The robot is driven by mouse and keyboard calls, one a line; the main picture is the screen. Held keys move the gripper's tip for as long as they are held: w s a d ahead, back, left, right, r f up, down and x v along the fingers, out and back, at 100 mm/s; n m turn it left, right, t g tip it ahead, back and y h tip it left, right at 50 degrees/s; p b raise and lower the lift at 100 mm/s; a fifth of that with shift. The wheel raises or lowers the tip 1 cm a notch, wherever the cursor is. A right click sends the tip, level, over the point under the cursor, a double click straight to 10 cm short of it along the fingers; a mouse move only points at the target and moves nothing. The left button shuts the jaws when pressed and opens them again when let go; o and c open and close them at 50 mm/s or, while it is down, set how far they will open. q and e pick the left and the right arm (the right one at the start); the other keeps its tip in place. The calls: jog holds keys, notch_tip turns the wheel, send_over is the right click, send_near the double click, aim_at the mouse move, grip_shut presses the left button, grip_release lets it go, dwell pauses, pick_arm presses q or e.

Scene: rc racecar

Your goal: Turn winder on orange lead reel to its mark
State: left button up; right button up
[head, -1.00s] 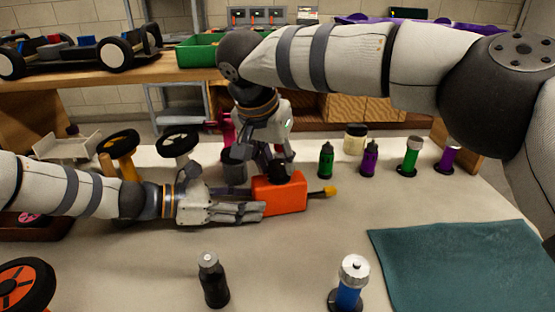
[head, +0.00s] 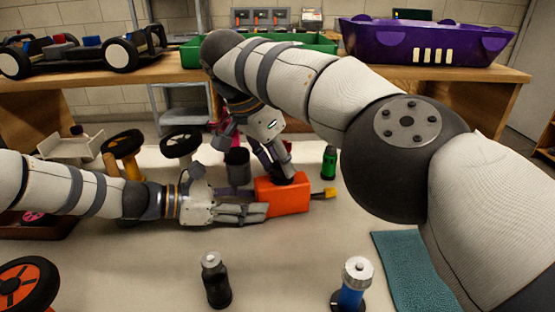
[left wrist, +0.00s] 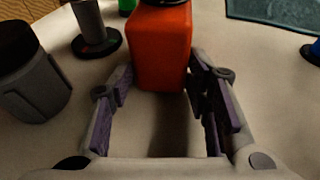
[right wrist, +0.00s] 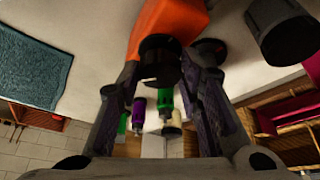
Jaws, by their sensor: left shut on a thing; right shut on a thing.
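The orange lead reel (head: 282,198) lies on the pale tabletop near its middle, with a yellow plug (head: 326,193) at its right end. My left gripper (head: 262,208) is shut on the reel's body from the left; in the left wrist view, its fingers flank the orange block (left wrist: 161,48). My right gripper (head: 284,174) reaches down from above and is shut on the reel's dark round winder. The winder (right wrist: 159,58) shows between its fingers in the right wrist view. I cannot make out the mark.
A grey cup (head: 237,168) stands close behind the reel at left. A green bottle (head: 329,162) is behind at right. A dark bottle (head: 215,281) and a blue bottle (head: 353,285) stand in front. A teal mat (head: 408,272) lies at right, partly under my right arm.

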jog(key=o, duration=1.2)
